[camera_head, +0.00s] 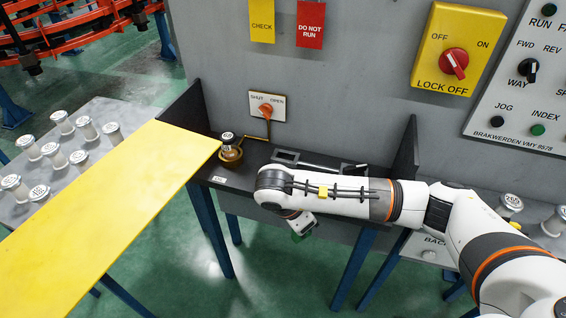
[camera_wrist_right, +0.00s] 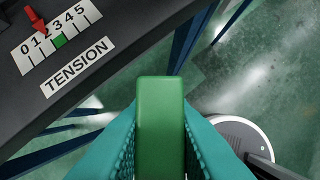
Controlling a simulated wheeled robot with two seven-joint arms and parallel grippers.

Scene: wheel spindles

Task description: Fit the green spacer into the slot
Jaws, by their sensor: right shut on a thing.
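My right gripper (camera_head: 300,230) hangs in front of the dark bench, low beside its front edge. In the right wrist view its two teal fingers (camera_wrist_right: 160,145) are shut on the green spacer (camera_wrist_right: 160,110), a plain block with rounded edges. The spacer is over open floor, apart from the bench. I cannot make out the slot for certain; a grey frame (camera_head: 290,157) on the bench top is partly covered by my right arm. My left gripper is not in view.
The dark bench (camera_head: 250,182) has upright side walls. A tension scale (camera_wrist_right: 55,38) with a red pointer is on it. A brass spindle with a white cap (camera_head: 229,146) stands at its left. A yellow panel (camera_head: 110,205) and a table of white spools (camera_head: 60,116) are left.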

